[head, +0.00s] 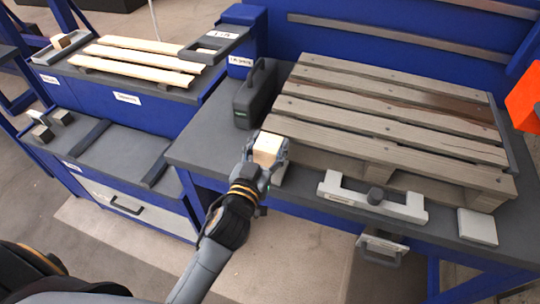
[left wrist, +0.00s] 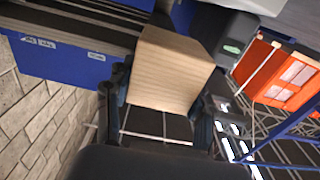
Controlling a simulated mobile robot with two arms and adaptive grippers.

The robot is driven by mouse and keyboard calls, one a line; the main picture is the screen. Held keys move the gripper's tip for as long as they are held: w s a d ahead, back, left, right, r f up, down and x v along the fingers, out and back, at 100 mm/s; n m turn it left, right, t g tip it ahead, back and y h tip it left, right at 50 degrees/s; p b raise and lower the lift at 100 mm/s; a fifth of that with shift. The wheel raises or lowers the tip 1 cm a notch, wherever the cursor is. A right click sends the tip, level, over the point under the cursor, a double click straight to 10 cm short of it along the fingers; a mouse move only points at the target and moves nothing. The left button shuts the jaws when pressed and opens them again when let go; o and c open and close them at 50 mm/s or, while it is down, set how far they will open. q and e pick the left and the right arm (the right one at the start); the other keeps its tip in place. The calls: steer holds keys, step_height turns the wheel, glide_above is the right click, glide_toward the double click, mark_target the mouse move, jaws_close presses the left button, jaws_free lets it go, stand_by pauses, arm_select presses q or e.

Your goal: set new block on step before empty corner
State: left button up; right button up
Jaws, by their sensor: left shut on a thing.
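A pale wooden block (head: 267,148) is held between the fingers of my left gripper (head: 270,152), just off the front left part of the pallet. In the left wrist view the block (left wrist: 168,72) fills the space between the two dark fingers. A weathered grey pallet (head: 390,110) lies on the dark bench top (head: 215,145). Its front left corner is partly hidden by my gripper, so I cannot tell if a block stands there. My right gripper is not in view.
A dark case with a handle (head: 255,95) stands left of the pallet. A lower blue bench (head: 125,100) at left bears lighter slats (head: 140,60).

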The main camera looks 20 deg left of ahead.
mark_target(266, 165)
arm_select(q)
steer(key=f, duration=0.3)
steer(key=shift+d+f, duration=0.2)
steer(key=shift+f, duration=0.05)
steer(key=shift+f+b, duration=0.1)
steer(key=shift+b, duration=0.25)
steer(key=o, duration=1.2)
